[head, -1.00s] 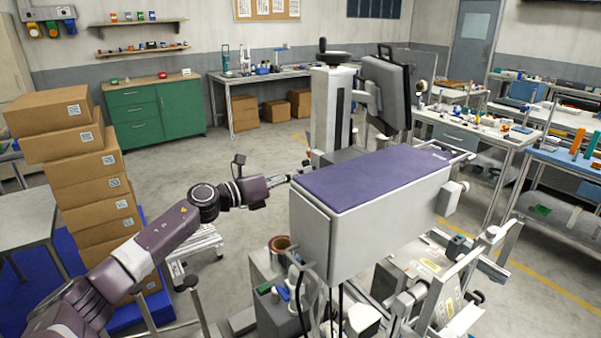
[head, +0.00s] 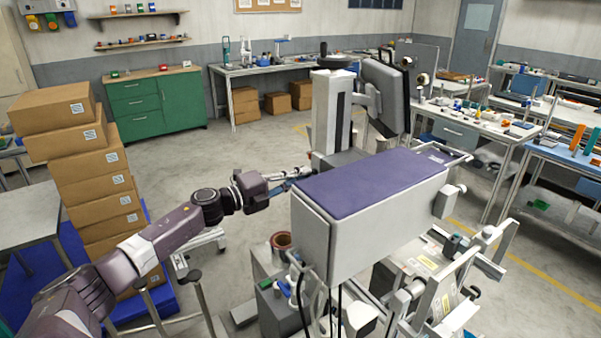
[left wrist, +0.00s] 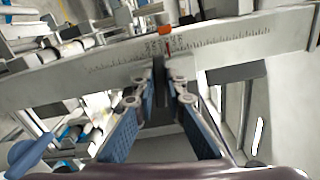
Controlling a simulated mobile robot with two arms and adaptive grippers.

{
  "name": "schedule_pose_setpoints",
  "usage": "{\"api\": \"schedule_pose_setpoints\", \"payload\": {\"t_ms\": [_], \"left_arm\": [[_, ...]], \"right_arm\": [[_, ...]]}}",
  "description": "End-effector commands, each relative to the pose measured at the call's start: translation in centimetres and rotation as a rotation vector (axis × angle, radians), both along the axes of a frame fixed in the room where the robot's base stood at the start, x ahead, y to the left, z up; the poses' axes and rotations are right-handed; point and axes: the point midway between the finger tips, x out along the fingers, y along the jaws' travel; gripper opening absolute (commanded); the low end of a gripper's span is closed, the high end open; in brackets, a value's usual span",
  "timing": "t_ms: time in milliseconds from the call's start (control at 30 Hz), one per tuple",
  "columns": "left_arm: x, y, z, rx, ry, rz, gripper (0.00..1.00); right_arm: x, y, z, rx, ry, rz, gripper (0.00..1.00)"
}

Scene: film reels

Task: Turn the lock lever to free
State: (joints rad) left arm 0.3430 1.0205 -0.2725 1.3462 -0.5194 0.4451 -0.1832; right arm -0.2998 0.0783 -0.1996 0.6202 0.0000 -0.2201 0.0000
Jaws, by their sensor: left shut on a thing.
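The lock lever (left wrist: 158,72) seems to be the narrow dark piece between my fingertips in the left wrist view. My left gripper (left wrist: 164,88) is shut on it, one blue-padded finger on each side. Just beyond is a pale bar with a graduated scale (left wrist: 215,38) and a small orange marker (left wrist: 165,30). In the head view my left gripper (head: 296,177) is at the far left end of the purple-topped grey machine (head: 370,182). The lever is too small to make out there, and its marked positions cannot be read. My right gripper is not in view.
A grey column (head: 326,110) with a handwheel rises behind the machine. Stacked cardboard boxes (head: 90,170) stand at the left. Rollers and a frame (head: 440,290) are at the front right. Open floor lies between the green cabinet (head: 155,105) and the machine.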

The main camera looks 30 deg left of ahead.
Motion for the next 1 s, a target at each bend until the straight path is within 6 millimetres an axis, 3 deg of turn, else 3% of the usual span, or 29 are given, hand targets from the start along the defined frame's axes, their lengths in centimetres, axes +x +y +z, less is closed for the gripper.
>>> {"api": "schedule_pose_setpoints", "payload": {"t_ms": [400,933,967,1000], "left_arm": [[0.02,0.07,-0.09,-0.159,0.066,0.001,0.00],[0.02,0.04,-0.18,-0.177,0.073,0.001,0.00],[0.02,0.05,-0.17,-0.177,0.073,0.001,0.15],[0.02,0.04,-0.18,-0.177,0.073,0.001,0.19]], "right_arm": [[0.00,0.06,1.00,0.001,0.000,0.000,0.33],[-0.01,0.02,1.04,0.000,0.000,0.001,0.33],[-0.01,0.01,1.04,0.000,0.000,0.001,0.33],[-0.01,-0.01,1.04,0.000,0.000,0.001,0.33]]}}
